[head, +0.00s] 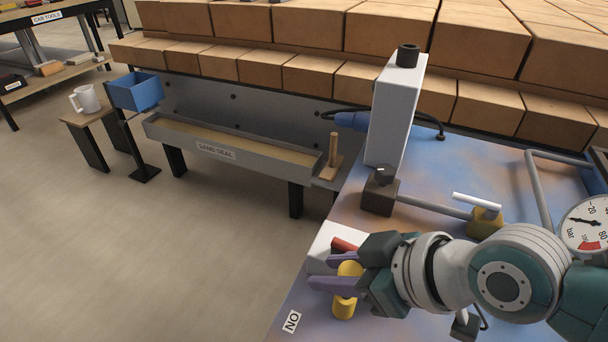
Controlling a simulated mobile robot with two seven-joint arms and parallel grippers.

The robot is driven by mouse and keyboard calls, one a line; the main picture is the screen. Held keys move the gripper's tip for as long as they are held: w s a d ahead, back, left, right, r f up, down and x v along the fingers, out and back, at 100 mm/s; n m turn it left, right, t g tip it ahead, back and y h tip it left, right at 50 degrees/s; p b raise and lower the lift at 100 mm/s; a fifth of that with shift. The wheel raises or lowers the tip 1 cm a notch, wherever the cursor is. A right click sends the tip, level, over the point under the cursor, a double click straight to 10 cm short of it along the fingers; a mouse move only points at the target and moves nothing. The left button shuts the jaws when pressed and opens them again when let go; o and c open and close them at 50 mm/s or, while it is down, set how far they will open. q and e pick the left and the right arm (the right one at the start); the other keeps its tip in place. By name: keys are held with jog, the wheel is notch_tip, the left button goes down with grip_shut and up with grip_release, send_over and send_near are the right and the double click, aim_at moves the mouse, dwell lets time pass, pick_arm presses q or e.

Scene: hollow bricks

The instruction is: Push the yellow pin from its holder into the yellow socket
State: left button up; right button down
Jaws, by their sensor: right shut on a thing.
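My right gripper (322,272) reaches in from the right, low over the blue panel. Its purple fingers are shut on the yellow pin (344,306), a thick yellow cylinder that shows between the fingers and below the lower one. The pin looks about upright; its lower end is near the panel, and I cannot tell whether it touches. A white block (325,240) is just behind the fingers, partly hidden; I cannot tell whether it is the holder. I cannot make out the yellow socket for certain. My left gripper is not in view.
A red piece (343,245) is close behind the fingers. A dull yellow valve body (484,222) with a white lever, a dark knob block (380,195), a tall white box (394,115) and a pressure gauge (585,226) stand on the panel. An "ON" label (292,321) is near its left edge.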

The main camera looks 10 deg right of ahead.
aim_at(355, 274)
jog(key=shift+c, duration=2.4)
grip_release()
jog(key=shift+s+f, duration=0.1)
jog(key=shift+f, duration=0.05)
jog(key=shift+d, duration=0.1)
jog(key=p+v, duration=0.4)
jog(key=v, duration=0.5)
jog(key=shift+a, duration=0.2)
jog(key=shift+s+d+r, duration=0.2)
jog(key=shift+s+r, duration=0.05)
jog(key=shift+r, duration=0.2)
